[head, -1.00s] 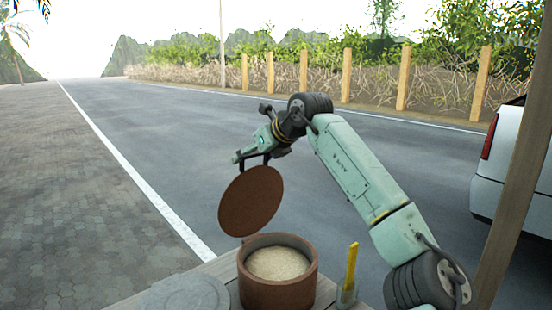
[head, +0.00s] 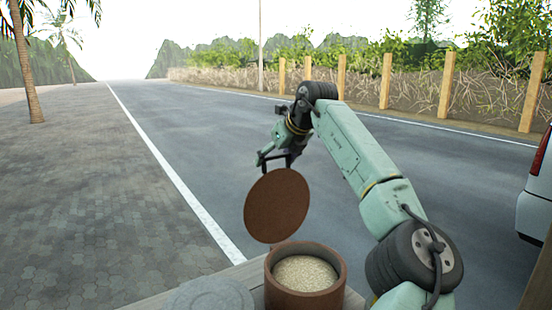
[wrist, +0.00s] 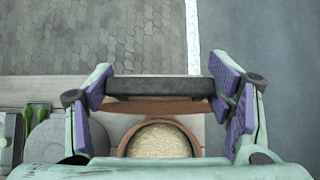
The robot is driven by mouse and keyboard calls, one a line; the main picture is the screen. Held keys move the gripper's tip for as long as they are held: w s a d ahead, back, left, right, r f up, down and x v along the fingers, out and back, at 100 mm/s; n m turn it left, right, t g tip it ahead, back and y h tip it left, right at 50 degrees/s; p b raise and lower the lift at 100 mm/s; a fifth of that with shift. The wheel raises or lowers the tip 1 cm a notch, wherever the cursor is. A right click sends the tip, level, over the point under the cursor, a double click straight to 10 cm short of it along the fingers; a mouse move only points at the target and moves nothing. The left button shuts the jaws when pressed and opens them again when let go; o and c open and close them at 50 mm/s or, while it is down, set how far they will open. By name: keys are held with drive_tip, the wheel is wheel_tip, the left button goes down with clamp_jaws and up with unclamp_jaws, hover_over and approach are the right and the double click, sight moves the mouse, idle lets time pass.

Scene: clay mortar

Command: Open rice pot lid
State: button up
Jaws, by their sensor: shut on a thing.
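The rice pot (head: 306,281) is a round brown clay pot on the wooden table, open at the top, with pale rice (head: 305,272) inside. Its round brown lid (head: 277,206) hangs tilted steeply in the air above the pot's far left side, apart from the rim. My gripper (head: 280,157) is shut on the lid's dark handle, which spans between the purple-padded fingers in the wrist view (wrist: 160,88). In the wrist view the lid shows as a thin brown edge, and the rice lies below it, partly hidden by my gripper.
A round grey lid-like disc (head: 208,296) lies on the wooden table (head: 250,272) left of the pot. Green-handled items (wrist: 36,118) lie at the table's left in the wrist view. Paving and road stretch beyond; a white vehicle (head: 535,195) stands at right.

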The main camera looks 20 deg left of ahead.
drive_tip(key=o, duration=1.5)
drive_tip(key=shift+d+r, duration=0.15)
drive_tip(key=shift+o, duration=1)
drive_tip(key=v, duration=1.1)
drive_tip(key=shift+s+d+r, duration=0.25)
drive_tip(key=shift+s, duration=0.05)
